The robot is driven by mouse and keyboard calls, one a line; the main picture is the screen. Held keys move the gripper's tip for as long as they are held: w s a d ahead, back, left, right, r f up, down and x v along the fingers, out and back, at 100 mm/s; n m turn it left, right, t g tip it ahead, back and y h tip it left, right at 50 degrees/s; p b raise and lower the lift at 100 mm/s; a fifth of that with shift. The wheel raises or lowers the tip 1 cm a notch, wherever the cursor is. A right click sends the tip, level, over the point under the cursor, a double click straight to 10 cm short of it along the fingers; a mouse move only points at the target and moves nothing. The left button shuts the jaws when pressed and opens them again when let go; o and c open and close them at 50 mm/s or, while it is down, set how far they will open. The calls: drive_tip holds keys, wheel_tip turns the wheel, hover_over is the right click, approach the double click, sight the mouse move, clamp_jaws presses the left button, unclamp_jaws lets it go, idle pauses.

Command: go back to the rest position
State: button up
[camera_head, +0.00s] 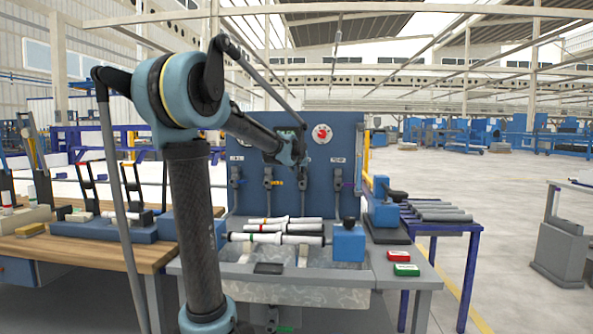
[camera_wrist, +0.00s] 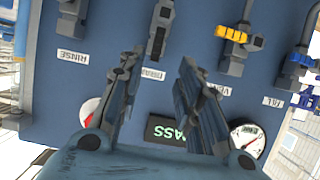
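My gripper (camera_head: 292,148) is in front of the upper part of the blue panel (camera_head: 248,150), at the end of my raised, outstretched arm. In the wrist view my gripper (camera_wrist: 160,62) has its two fingers apart, with only the panel face (camera_wrist: 105,25) behind them and nothing held. Several white pipes (camera_head: 285,239) lie in a stack on the bench below, apart from my gripper. Part of the panel and the bench is hidden behind my arm.
Valve handles, one of them yellow (camera_wrist: 233,34), stick out of the panel near my gripper. A lit display (camera_wrist: 172,132) reads PASS, and a gauge (camera_wrist: 246,140) is beside it. A blue block (camera_head: 348,243) stands at the pipes' right. Grey pipes (camera_head: 440,213) lie on the right rack.

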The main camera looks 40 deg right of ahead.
drive_tip(key=s+a+f+n+y, duration=0.15)
drive_tip(key=a+f, duration=0.25)
drive_tip(key=a, duration=0.7)
drive_tip(key=a+f+n+g+y, duration=0.1)
drive_tip(key=a+f+n+y, duration=0.3)
drive_tip(key=a, duration=0.8)
drive_tip(key=s+a+f+m+y, duration=0.1)
drive_tip(key=a+f, duration=0.4)
drive_tip(key=a, duration=0.6)
drive_tip(key=s+a+f+n+g+y, duration=0.1)
drive_tip(key=s+a+f+g, duration=0.1)
drive_tip(key=s+a+f, duration=0.4)
drive_tip(key=s+a+f+n+g+y, duration=0.1)
drive_tip(key=s+a+f, duration=0.25)
drive_tip(key=a, duration=0.45)
drive_tip(key=s+a+f+n+g, duration=0.1)
drive_tip(key=s+a+f+g, duration=0.1)
drive_tip(key=s+f, duration=0.3)
drive_tip(key=s+a+f+n+g, duration=0.1)
drive_tip(key=s+a+f, duration=0.3)
drive_tip(key=s, duration=0.7)
wheel_tip(320, 180, down, 2)
drive_tip(key=shift+a+g, duration=0.15)
drive_tip(key=shift+g, duration=0.25)
drive_tip(key=shift+w+y, duration=0.1)
drive_tip(key=shift+y, duration=0.15)
